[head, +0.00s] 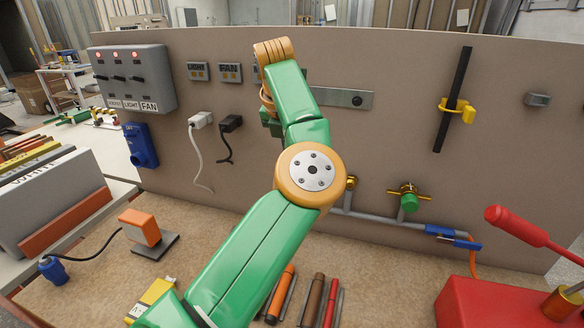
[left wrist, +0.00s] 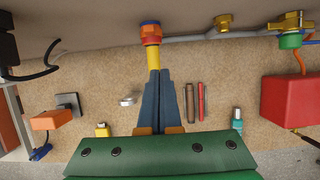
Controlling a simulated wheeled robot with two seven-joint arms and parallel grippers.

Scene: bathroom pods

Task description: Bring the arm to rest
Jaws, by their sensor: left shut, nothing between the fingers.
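My left arm (head: 312,170), green with orange joints, rises from the bottom of the head view and bends up in front of the brown wall panel. The arm itself hides the gripper fingers there. In the left wrist view my left gripper (left wrist: 159,74) shows two dark fingers side by side, shut and empty. Their tips point at a yellow tube with an orange and blue collar (left wrist: 151,36) by the panel. The tips overlap the tube's lower end in the picture; I cannot tell whether they touch. My right gripper is in neither view.
The panel carries a grey switch box (head: 132,78), a white plug (head: 201,121), a black plug (head: 232,123) and a green-handled valve (head: 408,200). On the bench are an orange block (head: 140,227), several pen-like sticks and a red box (head: 505,304).

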